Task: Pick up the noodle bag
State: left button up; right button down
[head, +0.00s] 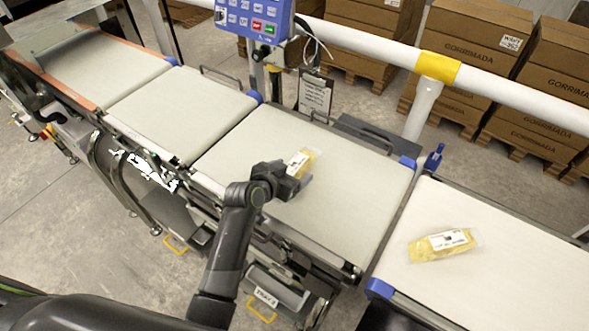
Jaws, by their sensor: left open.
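My right gripper is out of view.
A blue control panel (258,18) stands behind the belts. A white rail (375,48) with a yellow band runs along the back, with stacked cartons (470,45) beyond. A gap separates the middle and right belts. The left belts (180,110) look empty.

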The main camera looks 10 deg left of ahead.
aim_at(291, 168)
pick_arm(q)
jog(key=shift+w+f, duration=0.1)
jog(key=shift+w, duration=0.1)
jog(key=c, duration=1.3)
notch_tip(291, 168, up, 10)
jog(key=shift+r+b, duration=0.1)
jog(key=shift+b, duration=0.2)
